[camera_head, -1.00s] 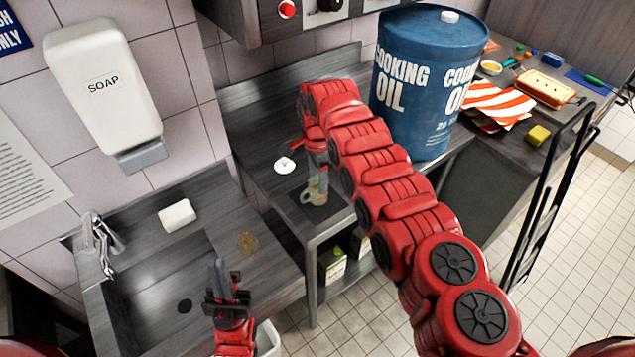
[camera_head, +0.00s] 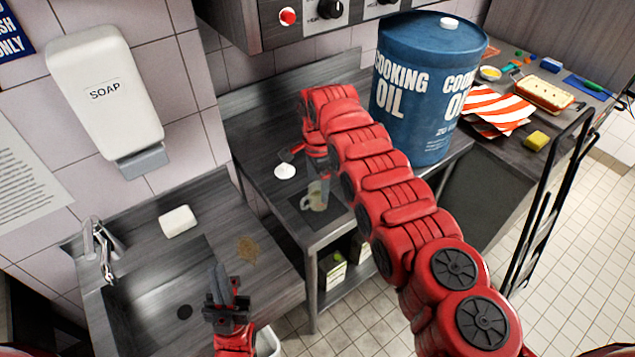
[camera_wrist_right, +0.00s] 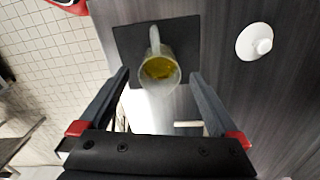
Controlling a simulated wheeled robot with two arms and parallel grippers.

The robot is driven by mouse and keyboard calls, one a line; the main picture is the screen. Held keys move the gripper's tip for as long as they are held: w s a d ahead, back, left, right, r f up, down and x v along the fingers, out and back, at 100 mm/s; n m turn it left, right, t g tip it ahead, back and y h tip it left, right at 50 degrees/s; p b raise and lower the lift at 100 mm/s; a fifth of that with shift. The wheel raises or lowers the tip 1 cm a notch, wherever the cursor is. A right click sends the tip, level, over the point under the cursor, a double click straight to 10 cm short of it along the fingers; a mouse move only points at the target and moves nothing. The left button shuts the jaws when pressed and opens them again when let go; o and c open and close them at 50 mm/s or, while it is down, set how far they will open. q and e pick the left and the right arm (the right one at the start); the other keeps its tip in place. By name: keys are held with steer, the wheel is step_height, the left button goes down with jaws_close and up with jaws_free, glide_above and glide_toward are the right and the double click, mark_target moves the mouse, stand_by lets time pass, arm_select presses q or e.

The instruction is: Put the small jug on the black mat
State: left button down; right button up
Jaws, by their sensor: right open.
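The small jug (camera_head: 318,196), pale and see-through with something yellow inside, stands upright on the black mat (camera_head: 307,203). In the right wrist view the jug (camera_wrist_right: 159,72) is seen from above, its handle pointing to the top of the picture, over the mat (camera_wrist_right: 186,30). My right gripper (camera_wrist_right: 160,82) is open, with its fingers either side of the jug in that view and apart from it. In the head view my right gripper (camera_head: 317,166) is above the jug, partly hidden by my arm. My left gripper (camera_head: 219,275) is over the sink counter, holding nothing visible.
A small white round item (camera_head: 285,171) lies left of the mat; it also shows in the right wrist view (camera_wrist_right: 255,42). A blue cooking oil drum (camera_head: 425,90) stands to the right. A sink (camera_head: 150,285) with white soap (camera_head: 178,221) is at the left.

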step_height(320, 180, up, 12)
steer(key=p, duration=0.2)
steer(key=shift+f, duration=0.15)
